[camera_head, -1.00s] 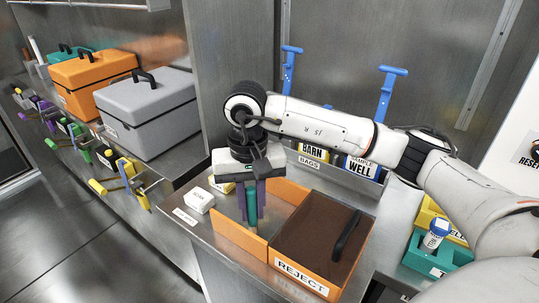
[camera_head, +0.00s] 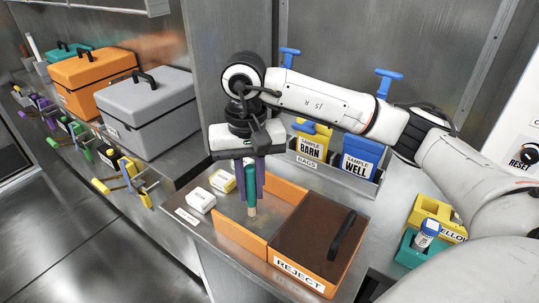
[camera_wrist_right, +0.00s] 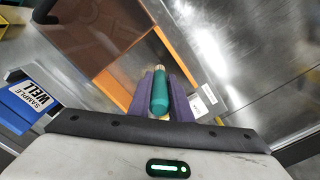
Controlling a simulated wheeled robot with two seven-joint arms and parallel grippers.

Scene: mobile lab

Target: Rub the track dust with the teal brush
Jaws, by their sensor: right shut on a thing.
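My right gripper (camera_head: 250,190) hangs pointing down with its purple fingers shut on the teal brush (camera_head: 251,184). The brush is upright, with its pale tip downward, over the bare grey left part of the orange-walled tray (camera_head: 240,238). It also shows between the fingers in the right wrist view (camera_wrist_right: 160,95). I cannot tell whether the tip touches the surface below. I cannot make out the track dust. My left gripper is not in view.
The tray's right part, marked REJECT, has a brown surface (camera_head: 295,232) with a black handle (camera_head: 342,236). Small white (camera_head: 201,201) and yellow (camera_head: 222,181) boxes stand left of it. Sample bags (camera_head: 360,160) stand behind. A teal holder (camera_head: 411,252) with a vial is at right.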

